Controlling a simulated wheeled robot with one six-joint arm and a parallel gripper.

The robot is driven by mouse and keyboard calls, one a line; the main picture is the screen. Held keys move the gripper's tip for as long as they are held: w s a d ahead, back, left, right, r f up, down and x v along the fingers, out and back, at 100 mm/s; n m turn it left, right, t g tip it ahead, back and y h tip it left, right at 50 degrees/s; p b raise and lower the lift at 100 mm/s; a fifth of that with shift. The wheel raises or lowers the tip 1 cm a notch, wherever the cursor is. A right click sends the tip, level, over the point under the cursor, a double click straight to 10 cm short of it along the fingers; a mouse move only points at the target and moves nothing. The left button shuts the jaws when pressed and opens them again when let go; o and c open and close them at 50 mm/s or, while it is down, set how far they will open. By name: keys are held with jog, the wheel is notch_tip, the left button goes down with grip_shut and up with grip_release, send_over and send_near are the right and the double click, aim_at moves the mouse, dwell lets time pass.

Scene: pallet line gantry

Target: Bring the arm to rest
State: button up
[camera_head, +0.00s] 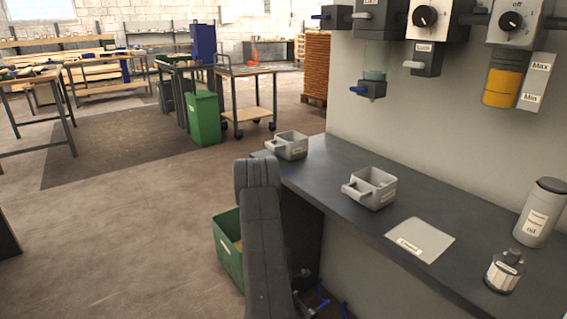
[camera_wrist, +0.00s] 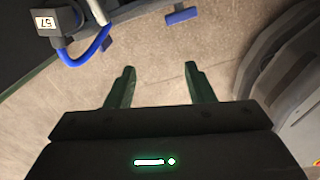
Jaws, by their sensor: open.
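My gripper (camera_wrist: 162,82) shows in the wrist view with its two green-grey fingers spread apart and nothing between them. Bare brown floor lies behind the fingertips. In the head view my dark arm rises at the lower middle, in front of the bench edge; the gripper itself cannot be made out clearly there.
A dark bench (camera_head: 335,190) runs along the right wall with two grey bins (camera_head: 375,190) (camera_head: 291,146), a labelled sheet (camera_head: 420,240), an oil bottle (camera_head: 540,214) and a small can (camera_head: 503,274). A green crate (camera_head: 228,250) stands beside my arm. Open floor (camera_head: 120,220) lies left.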

notch_tip(320, 180, up, 15)
jog(key=m+b, duration=0.5)
jog(key=m, duration=1.2)
jog(key=shift+w+d+r+m+b, duration=0.2)
jog(key=shift+w+m+b, duration=0.1)
jog(key=shift+m+b, duration=0.1)
